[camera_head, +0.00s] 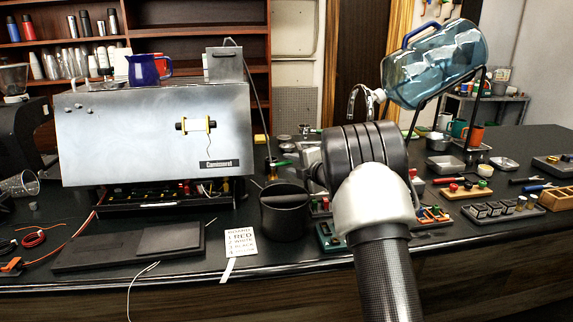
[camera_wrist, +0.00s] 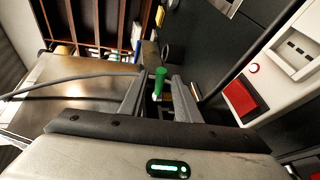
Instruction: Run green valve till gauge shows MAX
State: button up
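A green valve handle (camera_wrist: 160,82) shows in the wrist view, upright in the picture and between the two fingers of my gripper (camera_wrist: 159,86). Gaps show between it and both fingers, so my gripper looks open and not closed on it. I cannot tell how deep the handle sits between the fingers. In the head view a small green handle (camera_head: 279,162) shows just left of my gripper, low behind the dark pot. My wrist hides much of the gripper there. I cannot make out a gauge or its reading in either view.
The silver brewer (camera_head: 130,125) stands at the left with a blue pitcher (camera_head: 143,70) on top. A dark pot (camera_head: 285,212) and a paper note (camera_head: 240,241) are in front. A tilted water bottle (camera_head: 435,65) is at the right, with several trays and tools below it.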

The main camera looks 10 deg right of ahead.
aim_at(288, 163)
jog(key=shift+x, duration=1.65)
grip_shut()
